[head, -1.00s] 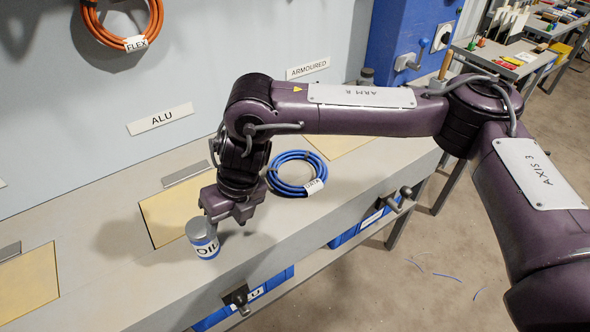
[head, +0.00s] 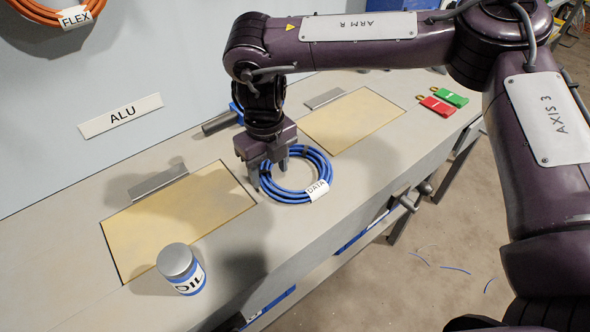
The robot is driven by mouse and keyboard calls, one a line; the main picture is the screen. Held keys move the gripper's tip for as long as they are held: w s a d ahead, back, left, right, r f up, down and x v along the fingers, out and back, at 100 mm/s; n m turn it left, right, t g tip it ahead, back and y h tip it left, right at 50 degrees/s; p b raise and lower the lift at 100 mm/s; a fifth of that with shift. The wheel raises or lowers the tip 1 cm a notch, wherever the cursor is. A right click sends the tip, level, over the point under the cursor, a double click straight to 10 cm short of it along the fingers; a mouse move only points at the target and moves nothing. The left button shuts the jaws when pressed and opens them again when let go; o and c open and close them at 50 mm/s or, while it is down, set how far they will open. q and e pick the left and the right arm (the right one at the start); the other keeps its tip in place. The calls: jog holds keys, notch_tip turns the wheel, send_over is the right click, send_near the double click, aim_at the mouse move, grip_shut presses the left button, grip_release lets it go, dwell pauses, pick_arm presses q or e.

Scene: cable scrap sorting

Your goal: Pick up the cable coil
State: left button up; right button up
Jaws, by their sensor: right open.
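A blue cable coil (head: 321,163) with a white DATA label lies flat on the grey bench. An orange cable coil (head: 52,14) labelled FLEX hangs on the wall at the upper left. My right gripper (head: 268,181) points down at the left part of the blue coil. Its jaws are open, and the fingers look to be on or just above the coil's left side. I cannot tell whether they touch it. The gripper and wrist hide part of the coil's far left edge. My left gripper is not in view.
An OIL can (head: 181,268) stands on the bench left of the coil. Tan panels (head: 185,215) are set into the grey bench top (head: 60,260). A dark-handled tool (head: 219,123) lies behind my wrist. Red (head: 437,106) and green (head: 450,96) tags lie at the right.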

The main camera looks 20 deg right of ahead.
aim_at(270, 183)
notch_tip(270, 183, down, 4)
jog(key=shift+a+f, duration=0.1)
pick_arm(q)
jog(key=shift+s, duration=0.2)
pick_arm(e)
jog(key=c, duration=1.1)
jog(key=shift+c, duration=0.2)
